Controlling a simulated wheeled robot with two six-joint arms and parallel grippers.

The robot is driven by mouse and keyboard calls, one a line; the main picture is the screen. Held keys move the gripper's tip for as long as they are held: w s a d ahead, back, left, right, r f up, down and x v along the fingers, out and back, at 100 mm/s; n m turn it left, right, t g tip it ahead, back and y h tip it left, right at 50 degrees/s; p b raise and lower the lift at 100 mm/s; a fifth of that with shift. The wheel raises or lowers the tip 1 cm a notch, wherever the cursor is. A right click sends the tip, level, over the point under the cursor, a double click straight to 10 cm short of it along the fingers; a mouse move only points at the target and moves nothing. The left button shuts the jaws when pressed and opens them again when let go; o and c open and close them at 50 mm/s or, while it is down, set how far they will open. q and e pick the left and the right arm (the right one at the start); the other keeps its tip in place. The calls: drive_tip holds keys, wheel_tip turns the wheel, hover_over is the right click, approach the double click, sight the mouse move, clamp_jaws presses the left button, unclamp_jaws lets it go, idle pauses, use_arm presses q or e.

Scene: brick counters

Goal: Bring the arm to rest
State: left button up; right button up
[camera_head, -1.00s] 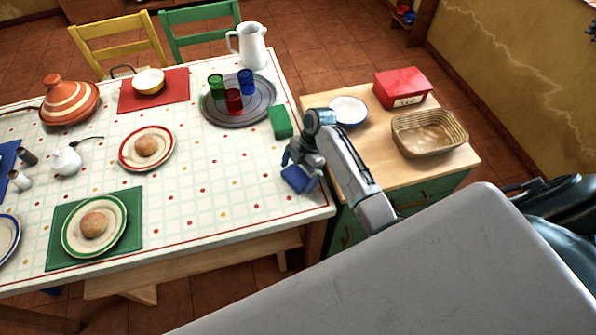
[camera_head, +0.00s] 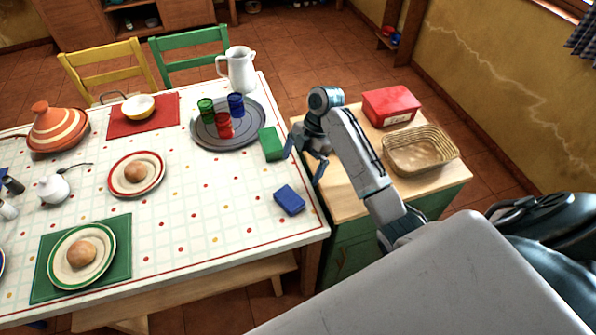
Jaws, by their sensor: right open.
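My right gripper (camera_head: 305,170) is open and empty. It hangs above the right edge of the dining table (camera_head: 215,195), beside the wooden counter (camera_head: 346,204). A blue block (camera_head: 289,200) lies on the table just below and left of the gripper, apart from it. A green block (camera_head: 271,144) lies on the table to the gripper's upper left. My left gripper is not in view.
A round grey tray (camera_head: 238,139) holds green, red and blue cups, with a white pitcher (camera_head: 238,69) behind. The counter carries a red box (camera_head: 391,106) and a wicker basket (camera_head: 420,150). Plates with bread rolls stand further left.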

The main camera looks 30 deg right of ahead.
drive_tip(key=shift+r, duration=0.1)
idle(0.5)
drive_tip(key=s+f+m, duration=0.2)
drive_tip(key=s+m, duration=0.1)
drive_tip(key=s, duration=0.1)
drive_tip(key=s+a+f+m+t+h, duration=0.1)
drive_tip(key=s+f+m, duration=0.1)
drive_tip(key=s, duration=0.3)
drive_tip(key=s+a+f+m+t+h, duration=0.1)
drive_tip(key=s+f+m, duration=0.1)
drive_tip(key=s+m, duration=0.2)
drive_tip(key=shift+s+f, duration=0.25)
drive_tip(key=shift+s, duration=0.3)
drive_tip(key=s+r+m+t+h, duration=0.1)
drive_tip(key=s+r+m+h, duration=0.1)
drive_tip(key=s+m, duration=0.4)
drive_tip(key=s+r+m+t+h, duration=0.1)
drive_tip(key=s+r+m+t, duration=0.2)
drive_tip(key=s, duration=0.5)
drive_tip(key=s+d+f+m+g+b, duration=0.1)
drive_tip(key=d+f+m+g+b, duration=0.2)
drive_tip(key=f, duration=3)
drive_tip(key=s+d+f, duration=0.2)
drive_tip(key=s+f, duration=1.5)
drive_tip(key=f, duration=0.2)
drive_tip(key=shift+s+f+n+g, duration=0.15)
drive_tip(key=shift+n+g, duration=0.25)
